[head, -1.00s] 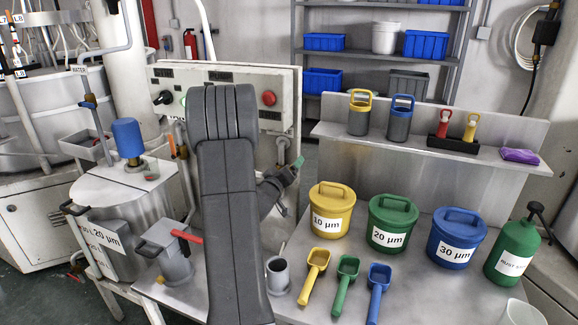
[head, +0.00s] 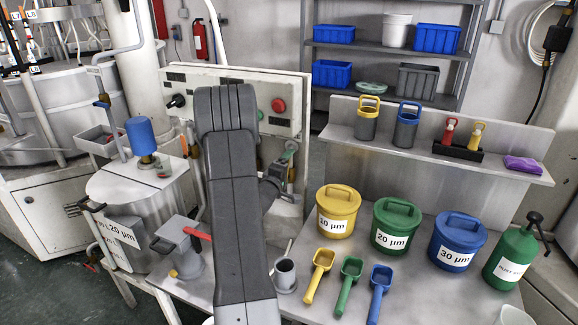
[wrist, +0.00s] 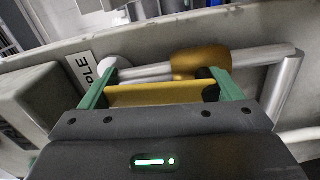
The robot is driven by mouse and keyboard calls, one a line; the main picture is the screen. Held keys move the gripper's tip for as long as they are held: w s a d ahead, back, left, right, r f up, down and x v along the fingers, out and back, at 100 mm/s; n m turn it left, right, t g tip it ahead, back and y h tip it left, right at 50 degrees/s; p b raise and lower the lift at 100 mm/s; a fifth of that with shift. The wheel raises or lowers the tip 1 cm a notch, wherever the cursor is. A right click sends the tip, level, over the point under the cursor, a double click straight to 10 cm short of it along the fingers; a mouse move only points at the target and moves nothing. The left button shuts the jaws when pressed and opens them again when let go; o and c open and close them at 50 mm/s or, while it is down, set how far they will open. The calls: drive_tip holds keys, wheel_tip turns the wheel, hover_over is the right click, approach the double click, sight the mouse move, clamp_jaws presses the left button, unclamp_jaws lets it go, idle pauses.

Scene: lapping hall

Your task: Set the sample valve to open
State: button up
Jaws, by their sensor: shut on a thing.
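The sample valve shows in the wrist view as a brass body (wrist: 200,62) on a pale metal pipe, with a flat yellow lever (wrist: 145,95). A tilted label ending in "PLE" (wrist: 82,72) is on the panel beside it. My gripper (wrist: 160,88) has its two green fingers on either side of the yellow lever and is shut on it. The lever looks roughly in line with the pipe; its pivot is partly hidden. In the head view my gripper (head: 289,153) is at the right end of the control panel, and my arm hides much around it.
The control panel (head: 245,112) has a red button and a black knob. On the bench are yellow (head: 338,212), green (head: 396,226) and blue (head: 457,240) tubs, several scoops and a green bottle (head: 512,255). A grey cup (head: 285,273) stands near my arm.

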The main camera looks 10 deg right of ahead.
drive_tip(key=shift+a, duration=0.1)
idle(0.3)
drive_tip(key=o, duration=1.2)
drive_tip(key=shift+o, duration=0.2)
drive_tip(key=b+v, duration=0.3)
drive_tip(key=v, duration=1)
drive_tip(key=shift+s+a, duration=0.3)
drive_tip(key=p+x, duration=0.3)
drive_tip(key=x, duration=1.1)
